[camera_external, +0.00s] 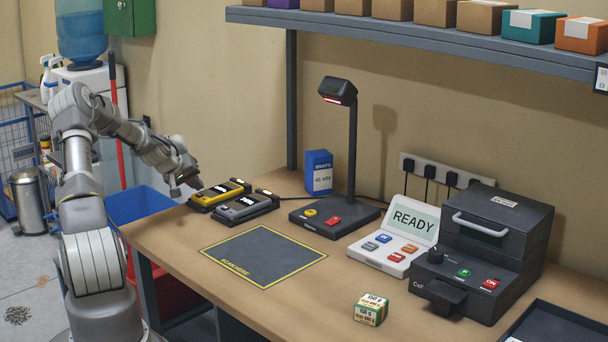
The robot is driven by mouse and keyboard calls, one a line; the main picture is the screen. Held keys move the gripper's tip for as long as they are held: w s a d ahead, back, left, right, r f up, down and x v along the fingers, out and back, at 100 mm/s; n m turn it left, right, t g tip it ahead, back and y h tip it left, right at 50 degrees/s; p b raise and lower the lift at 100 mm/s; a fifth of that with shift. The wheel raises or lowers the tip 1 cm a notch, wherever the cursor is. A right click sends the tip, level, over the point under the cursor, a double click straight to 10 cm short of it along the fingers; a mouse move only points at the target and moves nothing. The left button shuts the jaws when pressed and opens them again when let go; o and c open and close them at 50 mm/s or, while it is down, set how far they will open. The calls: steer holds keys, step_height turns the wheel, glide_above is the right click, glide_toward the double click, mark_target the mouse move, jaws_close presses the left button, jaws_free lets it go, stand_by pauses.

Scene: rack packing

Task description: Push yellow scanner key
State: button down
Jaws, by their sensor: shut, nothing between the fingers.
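The yellow scanner key (310,212) is a round button on the dark base (322,228) of the scanner stand. A red key (333,220) sits beside it on the same base. The scanner head (338,91) hangs on a post above, with a red glow underneath. My gripper (181,189) is at the left end of the table, close to the yellow and black device (219,194). It is shut and empty, well to the left of the yellow key. I cannot tell whether it touches the device. The yellow key is in plain view.
A dark mat (263,257) lies in front. A READY display (411,220), a black machine (490,240) and a small box (371,309) are to the right. A shelf (420,39) hangs above.

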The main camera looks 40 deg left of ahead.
mark_target(197, 197)
steer(key=shift+f, duration=0.1)
steer(key=shift+f+b, duration=0.3)
steer(key=shift+f, duration=0.15)
stand_by(0.4)
steer(key=shift+r, duration=0.55)
step_height(197, 197, up, 6)
steer(key=p, duration=0.4)
